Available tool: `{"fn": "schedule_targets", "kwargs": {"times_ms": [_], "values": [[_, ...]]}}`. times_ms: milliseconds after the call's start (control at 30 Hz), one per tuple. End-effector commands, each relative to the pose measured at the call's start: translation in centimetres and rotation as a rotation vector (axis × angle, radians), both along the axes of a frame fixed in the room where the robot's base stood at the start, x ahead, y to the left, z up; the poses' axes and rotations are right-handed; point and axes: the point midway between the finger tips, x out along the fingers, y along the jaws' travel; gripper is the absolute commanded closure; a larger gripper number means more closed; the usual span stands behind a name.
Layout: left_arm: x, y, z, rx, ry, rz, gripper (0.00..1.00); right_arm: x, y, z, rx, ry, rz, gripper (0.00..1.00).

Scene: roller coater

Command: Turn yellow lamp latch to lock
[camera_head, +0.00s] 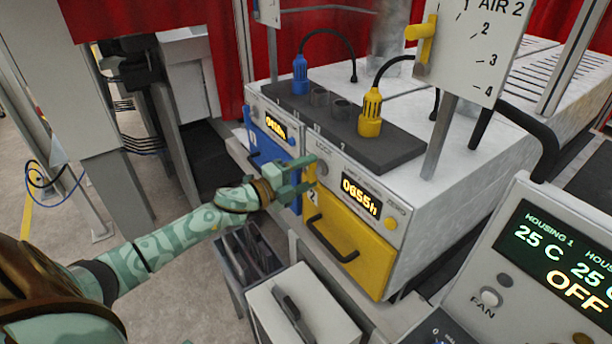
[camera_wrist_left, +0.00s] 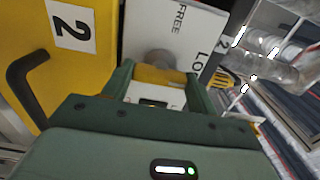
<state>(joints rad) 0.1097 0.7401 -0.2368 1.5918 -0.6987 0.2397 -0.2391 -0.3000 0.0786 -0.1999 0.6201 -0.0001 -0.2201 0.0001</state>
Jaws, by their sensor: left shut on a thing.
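The yellow lamp latch (camera_wrist_left: 160,76) shows between the two fingers of my left gripper (camera_wrist_left: 158,84) in the left wrist view, with its round grey pivot (camera_wrist_left: 160,58) just beyond. The words FREE and LOCK are printed on the white panel around it; LOCK is partly hidden by a finger. In the head view my left gripper (camera_head: 304,178) is shut on the latch at the upper left of the yellow drawer unit. The grey pivot (camera_head: 322,169) shows beside the fingertips, below the LOCK label. The gripper hides part of the latch there. My right gripper is not in view.
The yellow drawer (camera_head: 352,240) with a black handle is beside the latch, under a display (camera_head: 361,195) reading 0055h. A blue drawer unit (camera_head: 270,140) stands left. Yellow (camera_head: 370,112) and blue (camera_head: 300,75) plugs stand above. A control panel (camera_head: 550,260) is at right.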

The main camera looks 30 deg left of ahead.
Motion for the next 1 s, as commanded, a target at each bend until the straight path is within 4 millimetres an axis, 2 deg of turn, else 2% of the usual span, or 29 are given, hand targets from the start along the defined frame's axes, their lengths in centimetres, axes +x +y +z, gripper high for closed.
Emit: {"fn": "schedule_targets", "kwargs": {"times_ms": [567, 600, 633, 667, 1000], "values": [[-0.05, -0.06, -0.15, 0.03, -0.009, -0.001, 0.65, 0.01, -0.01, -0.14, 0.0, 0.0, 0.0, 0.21], [-0.05, -0.06, -0.15, 0.03, -0.009, -0.001, 0.31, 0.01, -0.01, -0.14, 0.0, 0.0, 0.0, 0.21], [-0.04, -0.05, -0.14, 0.03, -0.009, -0.001, 0.22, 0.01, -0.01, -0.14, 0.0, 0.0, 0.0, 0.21], [-0.04, -0.05, -0.13, 0.029, -0.009, -0.001, 0.2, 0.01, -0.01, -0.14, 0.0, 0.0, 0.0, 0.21], [-0.42, 0.19, -0.16, 0.028, -0.009, 0.0, 0.2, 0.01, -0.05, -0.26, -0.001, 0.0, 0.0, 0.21]]}}
